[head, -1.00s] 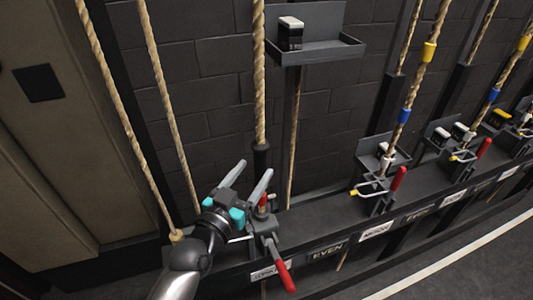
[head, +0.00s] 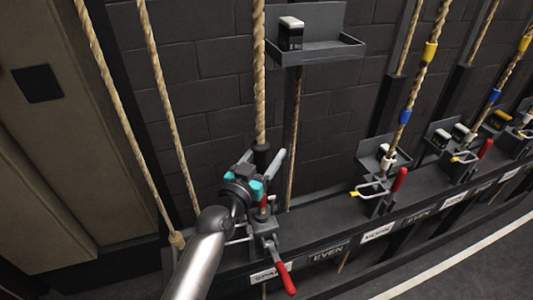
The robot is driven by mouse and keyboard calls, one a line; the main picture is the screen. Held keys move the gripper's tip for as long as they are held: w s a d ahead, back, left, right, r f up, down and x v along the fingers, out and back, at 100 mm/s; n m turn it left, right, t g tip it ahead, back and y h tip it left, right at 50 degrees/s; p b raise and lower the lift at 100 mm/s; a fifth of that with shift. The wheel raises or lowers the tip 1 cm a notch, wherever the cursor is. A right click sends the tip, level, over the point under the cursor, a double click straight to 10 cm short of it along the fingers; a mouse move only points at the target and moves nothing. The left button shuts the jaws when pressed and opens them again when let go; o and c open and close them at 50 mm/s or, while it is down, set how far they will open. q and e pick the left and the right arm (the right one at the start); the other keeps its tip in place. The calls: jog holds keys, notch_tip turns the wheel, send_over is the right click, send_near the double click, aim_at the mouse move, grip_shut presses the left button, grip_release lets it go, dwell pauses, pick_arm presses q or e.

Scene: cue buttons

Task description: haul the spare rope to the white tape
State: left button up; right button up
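My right gripper is not in view.
Other locks with upright red handles (head: 399,180) line the rail to the right, with blue and yellow bands on their ropes. A small shelf (head: 320,51) holding a black-and-white block juts from the wall. Two slanting ropes (head: 170,110) are at the left.

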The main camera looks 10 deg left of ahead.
pick_arm(q)
grip_shut()
dwell(1.2)
